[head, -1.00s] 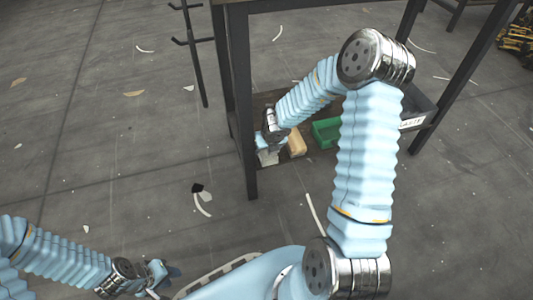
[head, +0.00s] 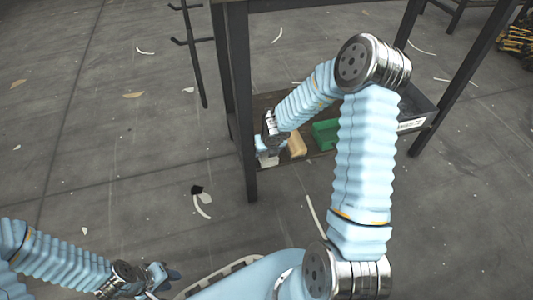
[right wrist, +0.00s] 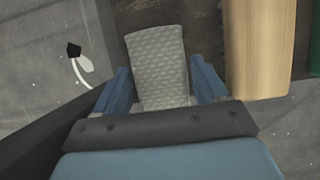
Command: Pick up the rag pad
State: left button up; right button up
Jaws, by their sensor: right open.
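The rag pad (right wrist: 157,58) is a pale grey block with a quilted surface, seen in the right wrist view between the two blue fingers of my right gripper (right wrist: 159,76). The fingers are open, one on each side of the pad; I cannot tell whether they touch it. In the head view the pad's pale end (head: 267,160) shows on the low shelf, partly hidden by my right gripper and the table leg. My left gripper (head: 163,281) is at the lower left over the floor, with its fingers apart and nothing seen between them.
A tan wooden block (right wrist: 257,45) lies just right of the pad, also on the shelf in the head view (head: 297,144). A green bin (head: 326,133) and a dark labelled tray (head: 420,115) are further right. A dark table leg (head: 246,150) stands close left of the pad.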

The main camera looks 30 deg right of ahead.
jog(key=c, duration=0.7)
jog(key=shift+r+p, duration=0.5)
jog(key=shift+r, duration=0.1)
notch_tip(320, 180, up, 3)
jog(key=shift+f+p, duration=0.1)
jog(key=shift+p, duration=0.7)
jog(key=s+d+r+p, duration=0.2)
jog(key=s+d+r, duration=0.1)
jog(key=s, duration=0.3)
jog(key=s+d+r+p, duration=0.2)
jog(key=s+d+r, duration=0.1)
jog(key=s+r, duration=0.3)
jog(key=shift+s+d+r, duration=0.25)
jog(key=shift+r, duration=0.05)
